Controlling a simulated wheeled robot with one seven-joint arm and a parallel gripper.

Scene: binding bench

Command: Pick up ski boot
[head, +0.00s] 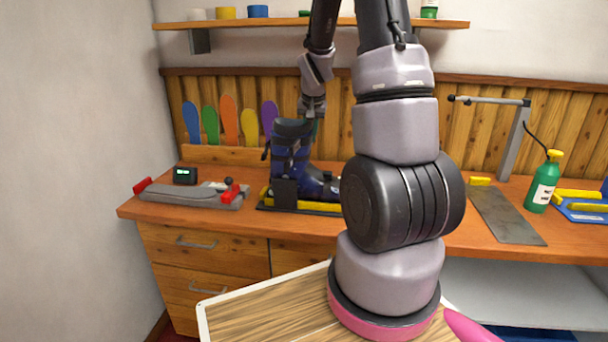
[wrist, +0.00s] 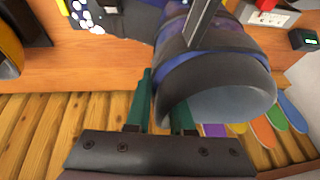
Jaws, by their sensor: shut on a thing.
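The ski boot (head: 287,158) is dark blue and black and stands upright on the bench, in a black and yellow holder (head: 325,208). Its toe points right in the head view, and my arm covers the area just past it. My gripper (head: 314,122) is at the top of the boot, at the right side of its cuff. In the wrist view the boot's cuff (wrist: 215,90) fills the upper middle, and the green fingers of my gripper (wrist: 163,112) are shut on its edge. Part of one finger is hidden by the cuff.
A grey device with red clamps (head: 190,193) and a small black display box (head: 185,175) are left of the boot. Coloured insoles (head: 229,120) stand behind. A metal plate (head: 507,216) and green bottle (head: 543,182) are right. A shelf (head: 285,22) hangs above.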

